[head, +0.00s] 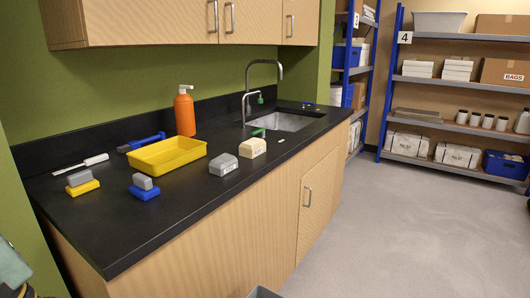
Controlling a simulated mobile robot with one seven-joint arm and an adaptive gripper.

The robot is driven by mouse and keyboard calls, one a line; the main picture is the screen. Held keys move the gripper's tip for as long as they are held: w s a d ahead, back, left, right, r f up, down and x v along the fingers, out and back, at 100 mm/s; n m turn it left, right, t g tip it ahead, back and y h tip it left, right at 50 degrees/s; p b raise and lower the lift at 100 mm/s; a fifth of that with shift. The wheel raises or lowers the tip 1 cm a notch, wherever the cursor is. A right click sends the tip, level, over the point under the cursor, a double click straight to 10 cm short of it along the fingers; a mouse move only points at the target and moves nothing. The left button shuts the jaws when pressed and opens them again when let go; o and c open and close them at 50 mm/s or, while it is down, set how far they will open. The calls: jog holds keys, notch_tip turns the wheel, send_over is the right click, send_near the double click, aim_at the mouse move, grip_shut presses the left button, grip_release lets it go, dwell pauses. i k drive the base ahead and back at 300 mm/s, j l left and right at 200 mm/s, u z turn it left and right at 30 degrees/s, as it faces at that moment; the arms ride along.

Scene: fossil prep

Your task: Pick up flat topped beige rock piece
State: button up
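The flat-topped beige rock piece (252,148) sits on the black countertop (215,205), a little left of the sink. Its top looks level and its front side carries small dark marks. A grey rock piece (224,164) sits close beside it on the left, nearer the counter's front edge. My gripper is not in view, and nothing touches the beige piece.
A yellow tray (167,155), orange bottle (185,112) and blue-handled tool (141,143) stand left of the rocks. The sink (284,121) is right. Wall cabinets (180,20) overhang the back. Floor (400,230) is clear.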

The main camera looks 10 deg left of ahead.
aim_at(253, 147)
jog(key=l+u, duration=0.15)
jog(key=l, duration=1.1)
jog(key=i+l, duration=0.2)
jog(key=l, duration=0.15)
jog(key=i+l+u, duration=0.15)
jog(key=l, duration=0.25)
jog(key=i+l, duration=0.25)
jog(key=l, duration=0.15)
jog(key=i+u, duration=0.25)
jog(key=i, duration=0.9)
